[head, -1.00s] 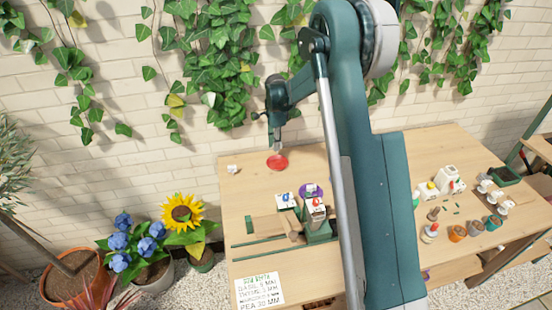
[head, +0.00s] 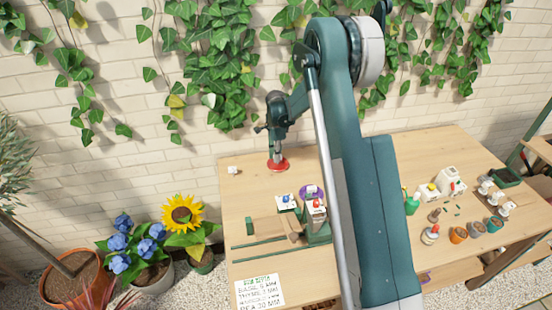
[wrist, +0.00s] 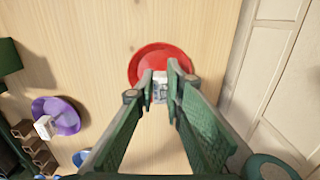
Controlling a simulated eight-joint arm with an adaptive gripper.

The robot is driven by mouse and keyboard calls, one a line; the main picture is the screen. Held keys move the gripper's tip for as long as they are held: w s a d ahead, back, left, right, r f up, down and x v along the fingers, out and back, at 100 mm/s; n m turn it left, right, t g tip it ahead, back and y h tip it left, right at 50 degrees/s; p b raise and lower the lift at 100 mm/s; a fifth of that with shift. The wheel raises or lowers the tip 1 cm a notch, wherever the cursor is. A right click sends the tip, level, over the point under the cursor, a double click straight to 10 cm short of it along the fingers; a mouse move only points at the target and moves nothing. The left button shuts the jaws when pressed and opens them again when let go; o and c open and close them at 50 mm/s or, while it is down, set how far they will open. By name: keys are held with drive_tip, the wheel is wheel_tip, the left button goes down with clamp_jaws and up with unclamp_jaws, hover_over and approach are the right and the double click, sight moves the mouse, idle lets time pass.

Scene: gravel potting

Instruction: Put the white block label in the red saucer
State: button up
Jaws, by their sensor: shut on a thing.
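The red saucer (head: 279,168) lies on the table near the wall edge; it also shows in the wrist view (wrist: 148,60). My gripper (head: 277,157) is above it, with its fingertips (wrist: 160,88) over the saucer's near part in the wrist view. The fingers are shut on a small white block label (wrist: 160,92) with dark marks on its face. The fingers partly cover the label. I cannot tell whether its lower end touches the saucer.
A purple saucer (wrist: 67,108) with a white block (wrist: 44,127) is nearby. A small white piece (head: 233,170) lies on the table left of the red saucer. Pots and bottles stand at the right. The brick wall (wrist: 272,62) is close behind the saucer.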

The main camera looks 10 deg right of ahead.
drive_tip(key=shift+f, duration=0.55)
drive_tip(key=shift+f, duration=0.15)
drive_tip(key=o, duration=0.7)
wheel_tip(320, 180, up, 12)
drive_tip(key=shift+r, duration=0.2)
idle(0.8)
